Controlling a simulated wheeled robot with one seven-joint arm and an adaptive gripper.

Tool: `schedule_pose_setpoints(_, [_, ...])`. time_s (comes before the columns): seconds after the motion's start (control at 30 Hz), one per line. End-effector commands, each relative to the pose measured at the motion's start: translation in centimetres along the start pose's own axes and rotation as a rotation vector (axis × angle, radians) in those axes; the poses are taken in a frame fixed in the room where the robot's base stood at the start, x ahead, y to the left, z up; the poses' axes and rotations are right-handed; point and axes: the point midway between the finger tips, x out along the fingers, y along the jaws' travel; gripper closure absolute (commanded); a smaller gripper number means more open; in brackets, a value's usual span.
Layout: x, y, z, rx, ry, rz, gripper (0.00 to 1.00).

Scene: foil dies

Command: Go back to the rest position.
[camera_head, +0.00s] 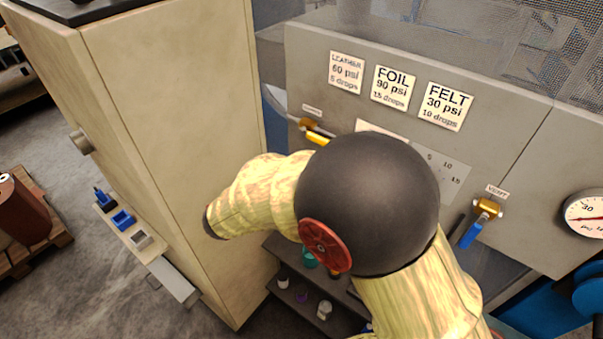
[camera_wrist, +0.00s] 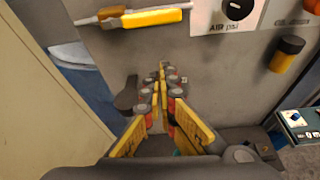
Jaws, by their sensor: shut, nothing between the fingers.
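My gripper (camera_wrist: 161,75) shows in the wrist view, its yellow and dark fingers drawn together at the tips with nothing between them. It is in front of the grey panel (camera_wrist: 90,60), below a yellow-handled valve (camera_wrist: 150,18) and apart from it. A dark lever-like part (camera_wrist: 127,97) shows just left of the fingers; I cannot tell whether they touch it. In the head view my arm is bent across the panel (camera_head: 310,60), and my gripper is hidden behind it. The yellow-handled valve (camera_head: 318,138) shows there just above my arm.
A tall beige cabinet (camera_head: 150,120) stands close left of my arm. A blue-handled vent valve (camera_head: 472,233) and a gauge (camera_head: 588,215) are on the right. Below is a dark shelf (camera_head: 285,245) with small containers. In the wrist view an orange-and-black knob (camera_wrist: 287,52) is at right.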

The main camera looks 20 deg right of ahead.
Motion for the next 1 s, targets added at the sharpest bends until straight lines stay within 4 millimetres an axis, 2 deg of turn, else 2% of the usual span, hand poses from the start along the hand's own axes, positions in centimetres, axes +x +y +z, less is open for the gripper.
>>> schedule_pose_setpoints(0.5, [0.0,0.0,0.0,0.015,0.001,0.001,1.0])
schedule_pose_setpoints(0.57, [0.0,0.1,-0.3,0.049,0.012,0.002,1.0])
schedule_pose_setpoints(0.6, [0.0,-0.4,-1.1,0.09,0.038,-0.016,1.0])
schedule_pose_setpoints(0.67, [-0.1,-2.0,-2.8,0.145,0.085,-0.062,1.0])
schedule_pose_setpoints(0.77, [-1.0,-5.5,-5.5,0.283,0.187,-0.176,1.0])
schedule_pose_setpoints(0.87, [-2.8,-9.4,-7.5,0.49,0.296,-0.318,1.0])
schedule_pose_setpoints(1.0, [-5.4,-14.5,-10.3,0.848,0.442,-0.545,1.0])
